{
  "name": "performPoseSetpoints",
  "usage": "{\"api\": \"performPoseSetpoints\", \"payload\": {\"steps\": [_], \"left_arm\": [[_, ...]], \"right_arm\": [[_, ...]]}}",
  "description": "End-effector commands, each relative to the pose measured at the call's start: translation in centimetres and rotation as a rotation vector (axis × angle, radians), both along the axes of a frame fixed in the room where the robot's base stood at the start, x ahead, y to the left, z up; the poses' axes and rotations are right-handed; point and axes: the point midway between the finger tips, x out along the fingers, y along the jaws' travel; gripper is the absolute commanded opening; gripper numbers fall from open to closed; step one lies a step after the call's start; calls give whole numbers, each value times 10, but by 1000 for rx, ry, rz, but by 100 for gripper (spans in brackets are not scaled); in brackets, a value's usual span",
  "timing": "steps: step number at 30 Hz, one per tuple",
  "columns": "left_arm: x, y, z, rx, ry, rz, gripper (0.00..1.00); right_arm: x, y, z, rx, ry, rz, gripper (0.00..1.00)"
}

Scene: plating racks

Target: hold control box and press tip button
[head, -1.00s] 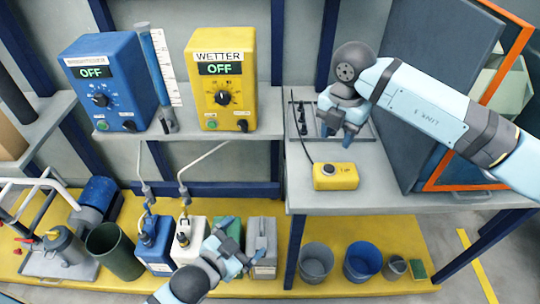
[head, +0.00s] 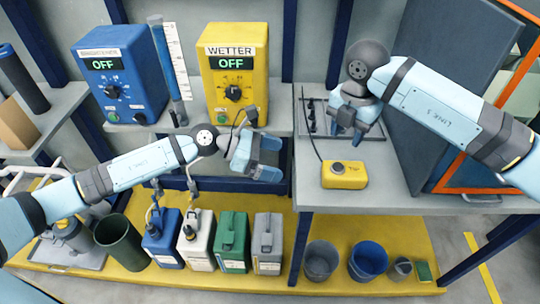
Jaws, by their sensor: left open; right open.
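The control box (head: 343,175) is a small yellow box with a dark round button (head: 338,168) on top. It lies on the grey table at right, with a thin black cable running up from it. My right gripper (head: 347,135) is open and points down above and behind the box, apart from it. My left gripper (head: 268,160) is open and empty, left of the box and in front of the yellow WETTER unit (head: 232,75). Its fingers point right.
A blue unit (head: 120,75) reading OFF stands left of the WETTER unit, also OFF. A dark tool rack (head: 312,120) lies behind the control box. Several jugs and buckets, including a blue bucket (head: 368,260), stand on the yellow floor platform. A dark panel (head: 440,100) leans at right.

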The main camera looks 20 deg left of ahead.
Motion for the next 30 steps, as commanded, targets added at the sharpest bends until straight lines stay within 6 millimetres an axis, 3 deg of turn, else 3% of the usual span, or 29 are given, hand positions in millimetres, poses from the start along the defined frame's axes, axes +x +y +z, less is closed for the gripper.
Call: {"api": "performPoseSetpoints", "payload": {"steps": [3, 7, 21, 30], "left_arm": [[5, 6, -2, 61, -40, -20, 98], [9, -4, -7, 69, -45, -25, 98], [34, -82, -40, 64, -42, -23, 98], [43, -110, -53, 65, -42, -23, 98]], "right_arm": [[0, 0, 0, 0, 0, 0, 43], [0, 0, 0, 0, 0, 0, 43], [0, 0, 0, 0, 0, 0, 43], [0, 0, 0, 0, 0, 0, 43]]}}
